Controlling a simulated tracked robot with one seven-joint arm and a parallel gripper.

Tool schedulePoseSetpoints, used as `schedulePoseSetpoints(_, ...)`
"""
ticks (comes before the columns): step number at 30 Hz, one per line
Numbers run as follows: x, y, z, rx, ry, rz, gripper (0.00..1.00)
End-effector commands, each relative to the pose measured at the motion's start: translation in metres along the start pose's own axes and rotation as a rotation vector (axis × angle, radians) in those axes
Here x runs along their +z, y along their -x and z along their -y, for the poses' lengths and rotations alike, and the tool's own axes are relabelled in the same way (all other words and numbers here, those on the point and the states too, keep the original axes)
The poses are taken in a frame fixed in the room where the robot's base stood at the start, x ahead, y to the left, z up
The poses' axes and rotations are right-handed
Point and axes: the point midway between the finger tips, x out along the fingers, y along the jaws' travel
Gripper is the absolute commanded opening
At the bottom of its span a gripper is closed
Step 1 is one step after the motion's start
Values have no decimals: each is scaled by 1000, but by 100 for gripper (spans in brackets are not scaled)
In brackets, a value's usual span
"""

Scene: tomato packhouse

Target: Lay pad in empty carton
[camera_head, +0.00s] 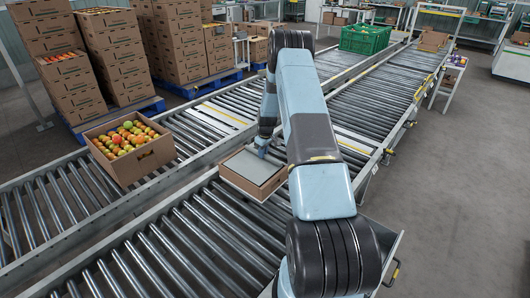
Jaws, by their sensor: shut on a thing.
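A low brown carton (262,188) stands on the near roller conveyor, left of my arm. A flat light-grey pad (246,168) shows at the carton's open top, within its rim. I cannot tell whether it rests on the bottom or hangs a little above it. My gripper (262,153) is at the pad's far edge, small and partly hidden by my own arm. It is shut on the pad. The right part of the carton is hidden behind my arm.
A carton full of red and green tomatoes (128,145) stands on the conveyor to the left. A green crate (365,39) sits farther along the line. Stacked cartons (115,57) on blue pallets fill the back left. The rollers in front of the low carton are bare.

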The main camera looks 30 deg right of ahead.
Motion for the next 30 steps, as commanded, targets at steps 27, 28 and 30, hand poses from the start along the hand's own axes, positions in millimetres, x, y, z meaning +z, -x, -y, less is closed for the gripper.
schedulePoseSetpoints(27, 6, -8, 5, -11, -2, 12, 31)
schedulePoseSetpoints(28, 6, -8, 5, -11, -2, 12, 31)
schedulePoseSetpoints(30, 6, -8, 5, -12, -2, 12, 31)
